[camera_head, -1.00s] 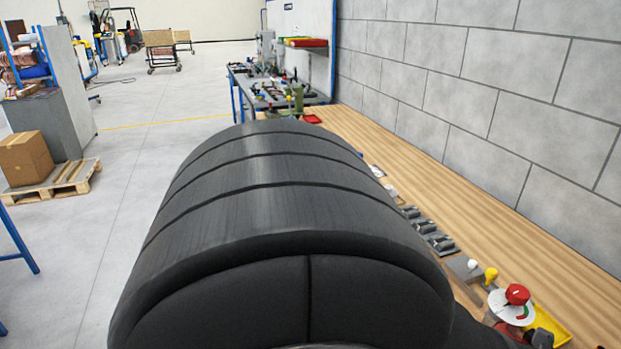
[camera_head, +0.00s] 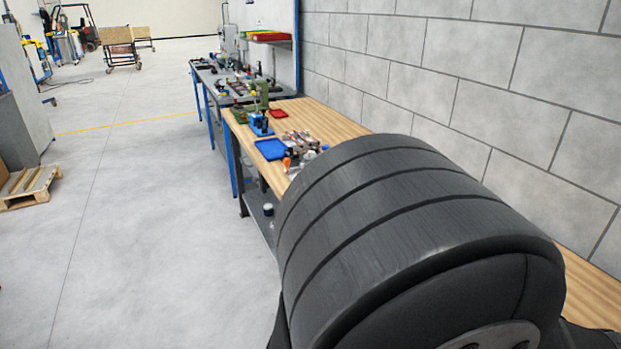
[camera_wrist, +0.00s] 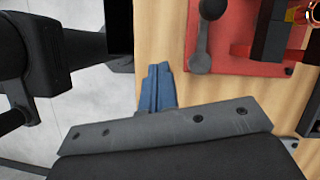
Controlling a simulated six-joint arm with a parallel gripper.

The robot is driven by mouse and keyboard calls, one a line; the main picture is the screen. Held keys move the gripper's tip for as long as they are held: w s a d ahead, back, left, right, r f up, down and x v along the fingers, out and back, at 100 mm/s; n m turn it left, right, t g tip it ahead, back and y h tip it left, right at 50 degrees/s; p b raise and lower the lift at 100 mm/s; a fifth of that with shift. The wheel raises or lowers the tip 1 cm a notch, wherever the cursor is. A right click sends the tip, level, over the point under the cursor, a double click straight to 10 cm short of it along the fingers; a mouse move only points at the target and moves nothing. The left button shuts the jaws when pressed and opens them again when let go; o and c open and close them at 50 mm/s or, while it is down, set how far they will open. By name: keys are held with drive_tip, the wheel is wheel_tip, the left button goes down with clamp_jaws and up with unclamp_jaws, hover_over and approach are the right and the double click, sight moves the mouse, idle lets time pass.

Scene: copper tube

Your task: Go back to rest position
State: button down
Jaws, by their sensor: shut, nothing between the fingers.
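My gripper (camera_wrist: 158,72) shows in the wrist view, with its blue fingers closed together and nothing between them. The fingers are over the wooden bench top (camera_wrist: 162,28), near its left edge. I cannot tell their exact height above it. In the head view my black arm link fills the lower right and hides much of the bench. My gripper does not show there.
A red plate (camera_wrist: 232,62) with a grey lever part lies right of the fingers. In the head view, a blue tray (camera_head: 269,150) and several small parts sit on the bench's far end. Grey floor (camera_head: 150,220) left of the bench is clear.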

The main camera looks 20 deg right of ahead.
drive_tip(key=shift+s+d+n+y, duration=0.25)
drive_tip(key=shift+s+n, duration=0.2)
drive_tip(key=shift+n, duration=0.45)
drive_tip(key=shift+s, duration=0.2)
drive_tip(key=c, duration=2.2)
unclamp_jaws()
